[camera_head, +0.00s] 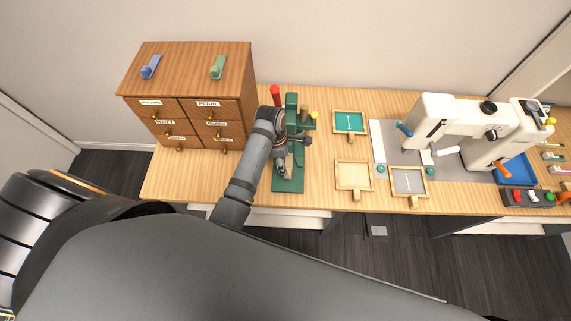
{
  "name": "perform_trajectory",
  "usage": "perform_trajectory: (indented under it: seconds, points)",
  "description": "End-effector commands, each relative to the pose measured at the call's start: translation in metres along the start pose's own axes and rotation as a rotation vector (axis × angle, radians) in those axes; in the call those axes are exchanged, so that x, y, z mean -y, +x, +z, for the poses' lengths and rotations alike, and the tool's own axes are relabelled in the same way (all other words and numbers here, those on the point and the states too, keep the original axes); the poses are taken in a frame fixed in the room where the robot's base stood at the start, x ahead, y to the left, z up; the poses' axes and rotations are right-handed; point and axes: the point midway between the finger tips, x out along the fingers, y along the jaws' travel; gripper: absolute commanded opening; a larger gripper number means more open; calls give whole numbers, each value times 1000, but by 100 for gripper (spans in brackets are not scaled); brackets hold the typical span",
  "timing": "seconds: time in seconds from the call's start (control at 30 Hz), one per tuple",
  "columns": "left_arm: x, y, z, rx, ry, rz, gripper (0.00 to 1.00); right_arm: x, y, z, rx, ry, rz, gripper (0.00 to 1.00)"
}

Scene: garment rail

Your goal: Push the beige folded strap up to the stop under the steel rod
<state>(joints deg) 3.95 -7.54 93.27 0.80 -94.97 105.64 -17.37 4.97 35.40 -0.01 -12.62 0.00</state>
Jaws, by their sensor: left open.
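My left arm reaches over the table, and its gripper (285,170) is at the green press-like stand (290,187), above its base. The gripper is open, but its fingers are small and partly hidden by the wrist. The stand has a green column, a red handle (275,95) and a yellow knob (314,115). I cannot make out the beige folded strap, the stop or the steel rod; the arm covers much of the stand. My right gripper is not in view.
A wooden drawer cabinet (190,75) stands left of the stand. To the right are a green-lined tray (336,113), a beige tray (353,175), a grey-lined tray (408,181) and a white sewing machine (440,115). Bare tabletop lies between cabinet and stand.

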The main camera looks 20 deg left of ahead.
Motion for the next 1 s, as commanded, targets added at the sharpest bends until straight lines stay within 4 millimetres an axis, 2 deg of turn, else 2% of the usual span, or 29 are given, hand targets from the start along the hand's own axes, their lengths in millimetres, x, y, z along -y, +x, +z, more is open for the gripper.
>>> perform_trajectory:
  seconds: [0.2,0.43,0.6,0.83,0.87,1.0]
  points:
    - [1,42,0,-1,0,-3,58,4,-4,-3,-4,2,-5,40]
    - [0,73,0,-1,0,-1,58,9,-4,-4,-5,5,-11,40]
    - [0,81,0,-1,0,0,58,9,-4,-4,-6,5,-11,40]
    - [0,81,0,-1,0,1,58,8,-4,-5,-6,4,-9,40]
    - [0,81,0,-1,0,1,56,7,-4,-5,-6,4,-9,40]
    - [0,81,0,-1,0,1,37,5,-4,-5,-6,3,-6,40]
